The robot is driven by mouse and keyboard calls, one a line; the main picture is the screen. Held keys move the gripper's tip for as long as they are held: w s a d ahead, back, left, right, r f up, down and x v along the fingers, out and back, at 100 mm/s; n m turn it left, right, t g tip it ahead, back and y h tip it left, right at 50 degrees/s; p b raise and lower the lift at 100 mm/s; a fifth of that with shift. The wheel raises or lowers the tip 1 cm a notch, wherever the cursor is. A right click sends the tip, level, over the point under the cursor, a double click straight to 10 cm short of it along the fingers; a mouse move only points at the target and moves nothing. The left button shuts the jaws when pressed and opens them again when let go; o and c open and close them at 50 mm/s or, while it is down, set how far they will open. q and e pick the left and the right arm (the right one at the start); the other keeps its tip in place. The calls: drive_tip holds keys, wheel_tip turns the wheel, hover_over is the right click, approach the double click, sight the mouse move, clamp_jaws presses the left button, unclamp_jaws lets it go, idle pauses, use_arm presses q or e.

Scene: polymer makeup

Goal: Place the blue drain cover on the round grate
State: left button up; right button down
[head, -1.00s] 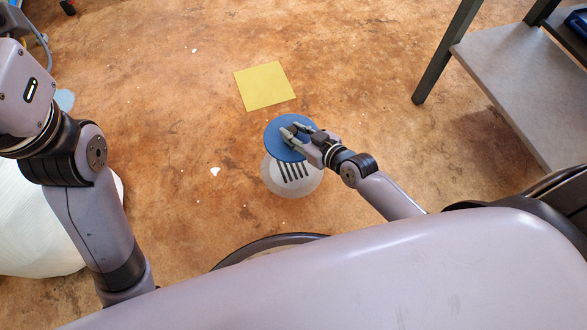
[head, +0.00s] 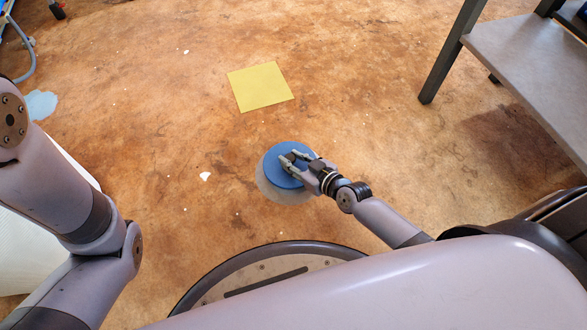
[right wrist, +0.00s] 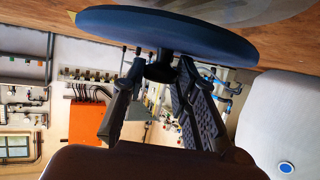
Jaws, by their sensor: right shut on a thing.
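The blue drain cover (head: 283,178) is a flat round disc with a dark knob on top. My right gripper (head: 290,158) is shut on that knob. The round grate (head: 283,196) is a pale grey disc on the floor; the cover hides most of it, and only its near and left rim shows in the head view. In the right wrist view the cover (right wrist: 165,33) hangs in the fingers, with the grate (right wrist: 235,10) close beyond it. I cannot tell whether they touch. My left gripper is out of view; only the left arm shows.
A yellow square (head: 260,86) lies flat on the brown floor beyond the grate. A grey shelf unit (head: 530,65) stands at the right. A white rounded object (head: 35,235) is behind my left arm. The floor around the grate is mostly clear.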

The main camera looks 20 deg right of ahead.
wheel_tip(320, 180, down, 4)
drive_tip(key=b, duration=0.2)
drive_tip(key=shift+r+b, duration=0.1)
drive_tip(key=shift+b, duration=0.2)
drive_tip(key=shift+r, duration=0.1)
drive_tip(key=c, duration=1.8)
unclamp_jaws()
drive_tip(key=shift+f, duration=0.2)
drive_tip(key=o, duration=0.5)
drive_tip(key=shift+r, duration=0.1)
